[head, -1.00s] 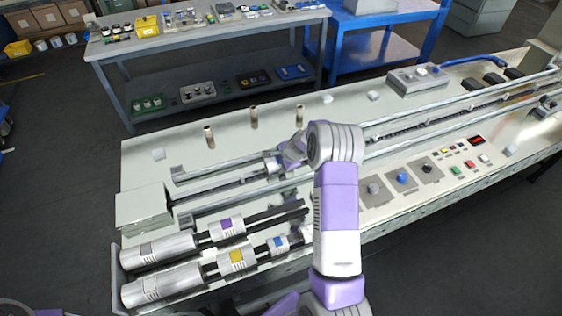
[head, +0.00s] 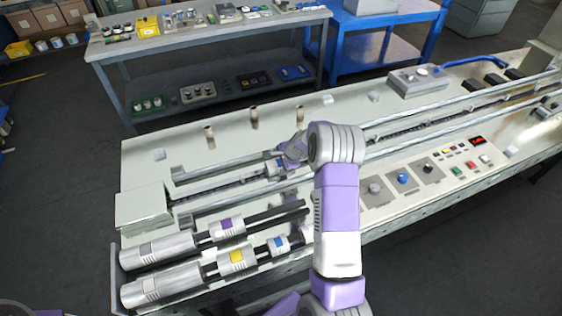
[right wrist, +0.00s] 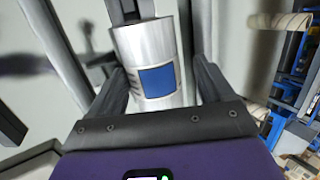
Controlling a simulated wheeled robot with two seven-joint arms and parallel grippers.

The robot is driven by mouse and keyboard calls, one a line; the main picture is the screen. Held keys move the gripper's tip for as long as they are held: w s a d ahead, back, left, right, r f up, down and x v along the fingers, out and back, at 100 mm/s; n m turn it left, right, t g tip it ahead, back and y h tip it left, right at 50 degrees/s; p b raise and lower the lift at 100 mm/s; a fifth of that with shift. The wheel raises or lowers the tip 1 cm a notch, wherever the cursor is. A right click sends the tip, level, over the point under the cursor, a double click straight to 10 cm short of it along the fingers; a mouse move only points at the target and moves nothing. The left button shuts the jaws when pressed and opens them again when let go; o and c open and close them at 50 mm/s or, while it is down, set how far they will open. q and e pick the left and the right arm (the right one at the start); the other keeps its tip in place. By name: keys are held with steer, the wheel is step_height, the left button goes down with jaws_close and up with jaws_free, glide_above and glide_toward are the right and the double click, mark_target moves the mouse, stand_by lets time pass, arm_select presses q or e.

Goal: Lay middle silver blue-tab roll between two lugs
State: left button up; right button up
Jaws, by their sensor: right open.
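A silver roll with a blue tab (right wrist: 157,80) stands out in the right wrist view, between the two fingers of my right gripper (right wrist: 160,92). The fingers are open, one on each side of it; whether either touches it I cannot tell. In the head view this roll (head: 272,169) lies at the long channel (head: 232,184) on the bench, partly hidden by my right gripper (head: 285,163). The lugs are too small or covered to make out around it. Another silver blue-tab roll (head: 278,244) sits on a dark rod at the front. My left gripper is out of view.
A purple-tab roll (head: 228,228) and a yellow-tab roll (head: 237,259) sit on dark rods near two large silver cylinders. Metal rails run along the channel. Several upright brown pegs (head: 254,117) stand behind it. A button panel (head: 402,178) is right of my arm.

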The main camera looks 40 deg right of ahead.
steer(key=shift+s+a+f, duration=0.1)
steer(key=shift+s+f, duration=0.25)
steer(key=shift+f, duration=0.05)
steer(key=p+v, duration=0.1)
steer(key=v, duration=0.7)
steer(key=shift+w+r, duration=0.2)
steer(key=shift+w, duration=0.25)
steer(key=shift+r, duration=0.1)
